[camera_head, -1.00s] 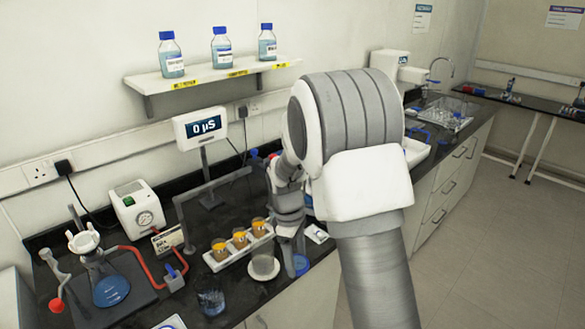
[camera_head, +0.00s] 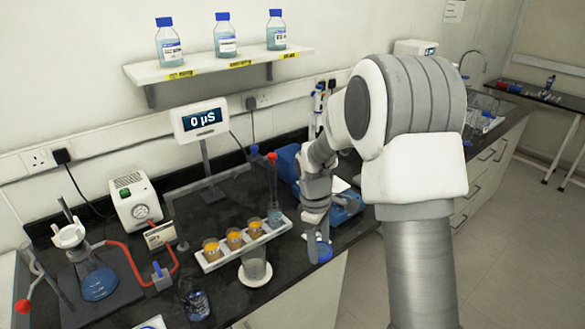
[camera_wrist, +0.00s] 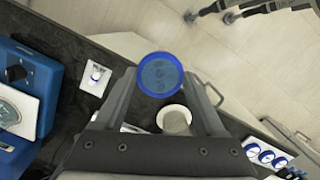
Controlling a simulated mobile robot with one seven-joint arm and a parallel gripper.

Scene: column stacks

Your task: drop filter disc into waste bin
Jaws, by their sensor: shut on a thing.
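My gripper (camera_head: 318,246) is shut on a round disc with a blue rim (camera_head: 322,253), which I take to be the filter disc. It is held over the counter's front edge. In the wrist view the disc (camera_wrist: 160,75) sits between the two fingertips (camera_wrist: 160,78), face to the camera, with the floor and counter edge behind it. No waste bin can be made out in either view; the arm hides part of the counter.
On the dark counter (camera_head: 225,291), a rack (camera_head: 210,265) of orange-filled cups and a clear beaker on a white disc (camera_head: 255,277) stand left of my gripper. A blue device (camera_head: 287,160) stands behind it. A flask (camera_head: 98,282) with tubing is far left. Floor lies right.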

